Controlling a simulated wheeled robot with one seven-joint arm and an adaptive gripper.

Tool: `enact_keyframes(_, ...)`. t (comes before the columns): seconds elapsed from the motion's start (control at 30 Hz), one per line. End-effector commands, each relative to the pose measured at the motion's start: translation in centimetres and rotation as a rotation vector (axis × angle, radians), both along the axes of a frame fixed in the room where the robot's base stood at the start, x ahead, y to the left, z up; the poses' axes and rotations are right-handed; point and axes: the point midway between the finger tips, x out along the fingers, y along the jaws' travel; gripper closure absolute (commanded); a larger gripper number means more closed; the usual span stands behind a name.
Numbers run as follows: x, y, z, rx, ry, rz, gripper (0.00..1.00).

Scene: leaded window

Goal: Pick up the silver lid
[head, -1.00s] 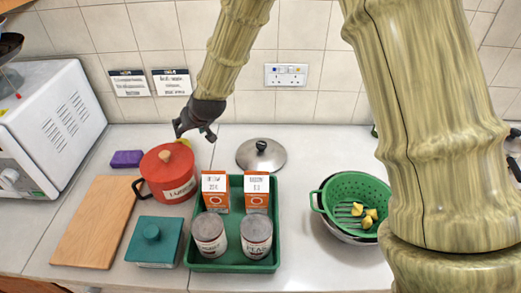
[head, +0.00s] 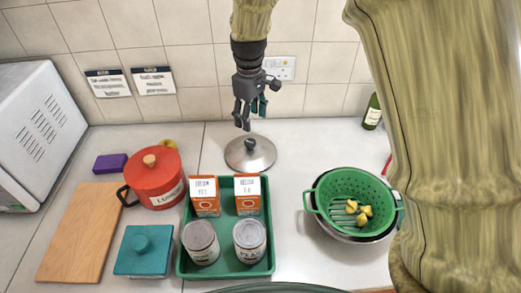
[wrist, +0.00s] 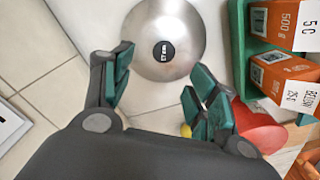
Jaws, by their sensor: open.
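The silver lid (head: 238,156) lies on the light countertop behind the green tray, a round metal dome with a dark knob on top. My gripper (head: 247,112) is above the lid, fingers pointing down, open and empty. In the wrist view the lid (wrist: 150,45) lies ahead of the fingertips, with its black knob (wrist: 164,51) facing the camera. In that view the gripper (wrist: 158,75) has its green-padded fingers spread apart, and nothing is between them.
A green tray (head: 226,265) with orange cartons and cans stands in front of the lid. A red pot (head: 154,180) is to the left. A green colander (head: 325,190) with yellow pieces sits at right. The counter between lid and colander is clear.

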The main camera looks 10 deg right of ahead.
Motion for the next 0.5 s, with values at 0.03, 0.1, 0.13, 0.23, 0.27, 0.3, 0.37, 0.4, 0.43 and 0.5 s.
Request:
enact_keyframes(0.03, -0.2, 0.2, -0.2, 0.000, 0.009, 0.003, 0.41)
enact_keyframes(0.1, -0.2, 0.3, -0.7, 0.000, 0.014, 0.005, 0.41)
enact_keyframes(0.13, -0.2, 0.3, -1.0, -0.001, 0.014, 0.006, 0.41)
enact_keyframes(0.23, -0.3, 0.3, -2.4, -0.001, 0.015, 0.007, 0.41)
enact_keyframes(0.27, -0.3, 0.4, -2.7, -0.001, 0.014, 0.007, 0.41)
enact_keyframes(0.3, -0.2, 0.4, -3.2, 0.000, 0.014, 0.005, 0.41)
enact_keyframes(0.37, -0.2, 0.3, -3.9, 0.000, 0.013, 0.005, 0.41)
enact_keyframes(0.4, -0.2, 0.3, -4.3, -0.001, 0.013, 0.005, 0.41)
enact_keyframes(0.43, -0.2, 0.3, -4.6, -0.001, 0.013, 0.005, 0.41)
enact_keyframes(0.5, -0.2, 0.3, -5.1, -0.001, 0.013, 0.005, 0.41)
